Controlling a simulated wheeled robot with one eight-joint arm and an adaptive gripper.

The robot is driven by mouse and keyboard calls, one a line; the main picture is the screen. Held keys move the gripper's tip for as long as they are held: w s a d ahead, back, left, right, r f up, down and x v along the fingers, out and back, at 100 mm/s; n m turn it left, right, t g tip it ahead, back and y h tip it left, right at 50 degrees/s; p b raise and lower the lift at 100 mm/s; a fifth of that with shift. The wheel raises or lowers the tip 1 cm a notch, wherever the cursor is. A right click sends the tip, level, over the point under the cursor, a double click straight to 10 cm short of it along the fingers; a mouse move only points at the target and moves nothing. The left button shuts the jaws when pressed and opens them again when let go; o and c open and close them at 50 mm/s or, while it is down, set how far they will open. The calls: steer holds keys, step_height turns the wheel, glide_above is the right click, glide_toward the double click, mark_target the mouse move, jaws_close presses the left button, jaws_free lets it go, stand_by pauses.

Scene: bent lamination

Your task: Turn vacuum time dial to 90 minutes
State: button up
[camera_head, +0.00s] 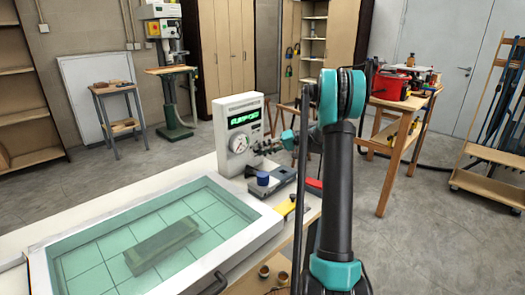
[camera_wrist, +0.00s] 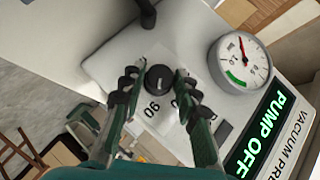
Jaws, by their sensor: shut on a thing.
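The vacuum time dial (camera_wrist: 158,78) is a round black knob on the white control box (camera_head: 238,107). In the wrist view a printed "90" is readable just below the dial; other markings are partly hidden by a finger. My gripper (camera_wrist: 160,82) has its black fingertips on either side of the dial and is shut on it. In the head view my gripper (camera_head: 262,147) is at the front of the control box, and the dial itself is hidden there. The dial's exact pointer direction is too small to tell.
A pressure gauge (camera_wrist: 238,62) sits beside the dial, and a green display (camera_wrist: 262,130) reads "PUMP OFF". A blue-capped part (camera_head: 262,178) stands on the bench below my gripper. The vacuum press with a clear green cover (camera_head: 90,260) fills the bench's left.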

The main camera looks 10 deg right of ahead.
stand_by(0.4)
steer(key=o, duration=1.2)
steer(key=shift+c, duration=0.2)
steer(key=shift+d, duration=0.15)
steer(key=v, duration=1.1)
steer(key=shift+d, duration=0.45)
